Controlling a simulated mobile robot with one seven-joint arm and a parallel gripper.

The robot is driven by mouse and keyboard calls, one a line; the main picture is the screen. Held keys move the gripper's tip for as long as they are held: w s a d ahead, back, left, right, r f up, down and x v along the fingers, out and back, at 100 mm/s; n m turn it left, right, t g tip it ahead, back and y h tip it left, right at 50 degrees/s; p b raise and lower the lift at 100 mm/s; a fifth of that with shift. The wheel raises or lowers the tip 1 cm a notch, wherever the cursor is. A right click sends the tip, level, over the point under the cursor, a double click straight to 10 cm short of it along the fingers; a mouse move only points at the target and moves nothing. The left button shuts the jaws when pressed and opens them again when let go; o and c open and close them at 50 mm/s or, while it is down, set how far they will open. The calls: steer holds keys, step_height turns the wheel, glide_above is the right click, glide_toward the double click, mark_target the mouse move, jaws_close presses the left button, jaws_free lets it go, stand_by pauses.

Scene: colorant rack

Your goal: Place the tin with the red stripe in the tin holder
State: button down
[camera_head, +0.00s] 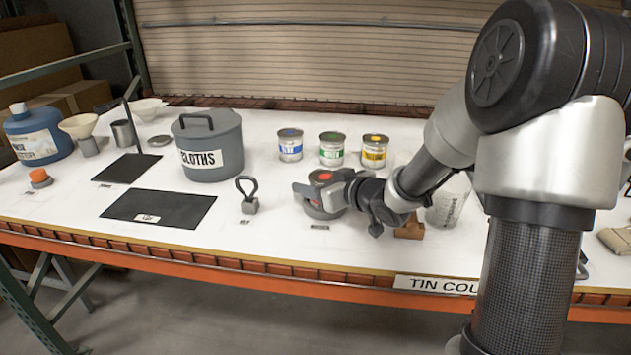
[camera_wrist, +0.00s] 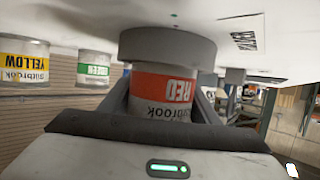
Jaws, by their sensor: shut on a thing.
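The tin with the red stripe (camera_wrist: 163,88) is between the fingers of my gripper (camera_wrist: 160,105), which is shut on it. The wrist view is upside down. In the head view its red-marked lid (camera_head: 322,176) shows above my gripper (camera_head: 320,190). A round grey holder (camera_wrist: 168,46) wider than the tin surrounds or meets the tin's lower end; it also shows in the head view (camera_head: 322,211). The tin looks upright and roughly centred on it. The tin's bottom edge is hidden, so I cannot tell whether it rests on the holder's floor.
Blue (camera_head: 290,149), green (camera_head: 332,153) and yellow (camera_head: 374,155) tins stand behind my gripper. A grey cloths bin (camera_head: 211,166) and a small weight with a loop handle (camera_head: 249,205) are to the left. A whitish cup (camera_head: 446,211) and brown block (camera_head: 410,229) are close right.

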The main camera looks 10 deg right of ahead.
steer(key=shift+f, duration=0.2)
steer(key=c, duration=0.6)
jaws_free()
steer(key=shift+c, duration=0.2)
steer(key=shift+r, duration=0.15)
steer(key=shift+s+r, duration=0.1)
steer(key=shift+r, duration=0.05)
steer(key=p+v, duration=0.3)
steer(key=v, duration=0.8)
steer(key=shift+s+d, duration=0.2)
steer(key=shift+s, duration=0.1)
